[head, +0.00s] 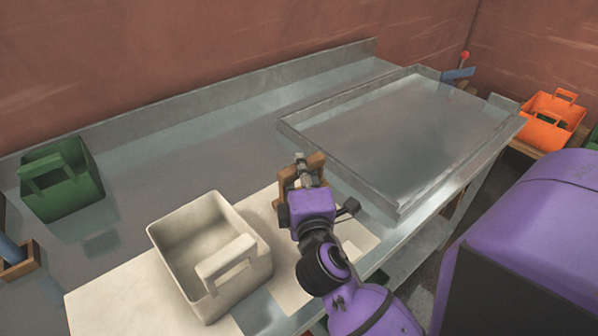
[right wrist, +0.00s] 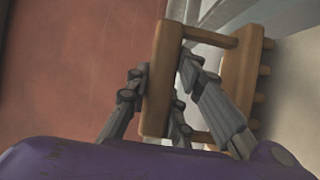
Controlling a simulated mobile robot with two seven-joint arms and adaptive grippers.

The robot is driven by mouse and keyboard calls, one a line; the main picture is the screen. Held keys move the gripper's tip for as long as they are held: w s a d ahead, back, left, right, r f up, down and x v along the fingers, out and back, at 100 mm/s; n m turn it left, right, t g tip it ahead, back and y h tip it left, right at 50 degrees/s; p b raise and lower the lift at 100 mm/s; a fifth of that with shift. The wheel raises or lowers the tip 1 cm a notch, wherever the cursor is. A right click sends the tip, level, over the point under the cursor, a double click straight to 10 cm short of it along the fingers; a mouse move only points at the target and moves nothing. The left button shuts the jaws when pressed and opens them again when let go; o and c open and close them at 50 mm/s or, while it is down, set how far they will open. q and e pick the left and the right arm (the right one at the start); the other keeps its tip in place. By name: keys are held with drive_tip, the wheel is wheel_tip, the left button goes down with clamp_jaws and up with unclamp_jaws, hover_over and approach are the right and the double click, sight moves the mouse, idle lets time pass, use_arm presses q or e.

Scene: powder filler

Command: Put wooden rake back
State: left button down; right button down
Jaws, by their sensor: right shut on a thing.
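The wooden rake (right wrist: 162,75) is a light brown frame with several short pegs along one side. In the right wrist view the fingers of my right gripper (right wrist: 165,95) close around its near bar. In the head view my right gripper (head: 304,180) is above the table, between the white bin and the metal tray, and the rake (head: 316,164) shows only in part around it. Whether the rake touches the table cannot be told. My left gripper is not in view.
A white bin (head: 178,247) stands left of my right gripper on a pale board (head: 100,295). A raised-edge metal tray (head: 395,130) lies to the right. A green bin (head: 75,195) and a wooden holder (head: 22,268) are at left. An orange bin (head: 548,125) is far right.

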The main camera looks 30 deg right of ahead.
drive_tip(key=shift+f, duration=0.25)
drive_tip(key=shift+r, duration=0.1)
drive_tip(key=shift+f, duration=0.25)
drive_tip(key=c, duration=1.5)
unclamp_jaws()
drive_tip(key=shift+s, duration=0.1)
drive_tip(key=shift+c, duration=0.2)
drive_tip(key=shift+r, duration=0.1)
